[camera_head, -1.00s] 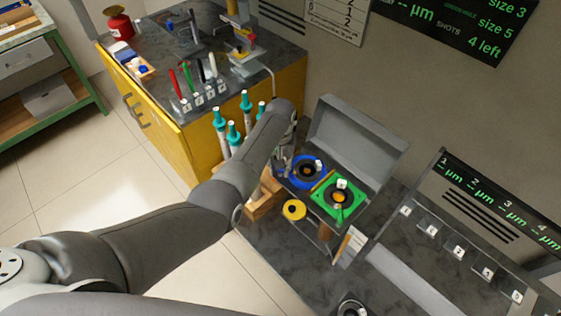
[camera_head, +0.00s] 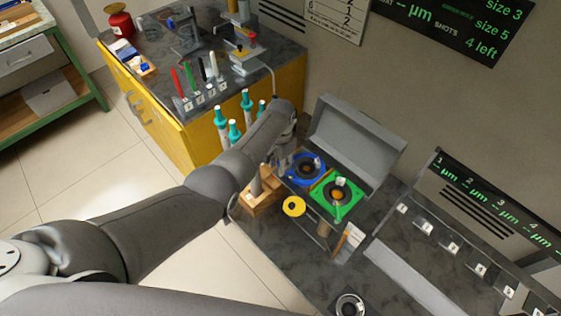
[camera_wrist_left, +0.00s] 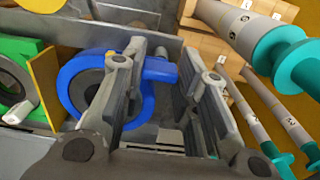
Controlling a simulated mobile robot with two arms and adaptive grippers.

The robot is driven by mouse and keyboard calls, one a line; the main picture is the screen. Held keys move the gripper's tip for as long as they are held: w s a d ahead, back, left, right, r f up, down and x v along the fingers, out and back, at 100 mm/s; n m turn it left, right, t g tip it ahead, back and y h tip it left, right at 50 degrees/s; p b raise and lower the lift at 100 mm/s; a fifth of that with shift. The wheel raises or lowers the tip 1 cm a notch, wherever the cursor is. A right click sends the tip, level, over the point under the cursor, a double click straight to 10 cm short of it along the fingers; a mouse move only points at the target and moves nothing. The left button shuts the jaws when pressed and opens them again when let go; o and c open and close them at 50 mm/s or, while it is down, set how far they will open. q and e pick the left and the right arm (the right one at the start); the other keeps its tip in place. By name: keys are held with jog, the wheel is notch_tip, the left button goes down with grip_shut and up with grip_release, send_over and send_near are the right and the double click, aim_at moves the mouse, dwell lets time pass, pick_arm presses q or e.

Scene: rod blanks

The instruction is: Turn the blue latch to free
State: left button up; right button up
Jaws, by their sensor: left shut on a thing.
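The blue latch (camera_head: 297,177) is a round ring with a dark centre, on the fixture by the grey upright panel. In the left wrist view, its ring (camera_wrist_left: 73,101) is left of my fingers and its short blue lever (camera_wrist_left: 160,69) reaches into the space between them. My left gripper (camera_wrist_left: 163,72) is shut on the lever; the near finger hides part of the ring. In the head view, my left gripper (camera_head: 283,160) is at the latch's left side, partly hidden by its own wrist. My right gripper is not in view.
A green latch (camera_head: 351,198) sits right of the blue one, past a thin yellow divider (camera_wrist_left: 44,85). A yellow round piece (camera_head: 293,206) is in front. Teal-capped rods (camera_wrist_left: 280,45) stand close to my gripper in a wooden block. The grey lid (camera_head: 355,140) rises behind.

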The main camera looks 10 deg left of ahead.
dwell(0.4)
pick_arm(q)
jog(key=o, duration=1)
notch_tip(320, 180, up, 12)
dwell(0.5)
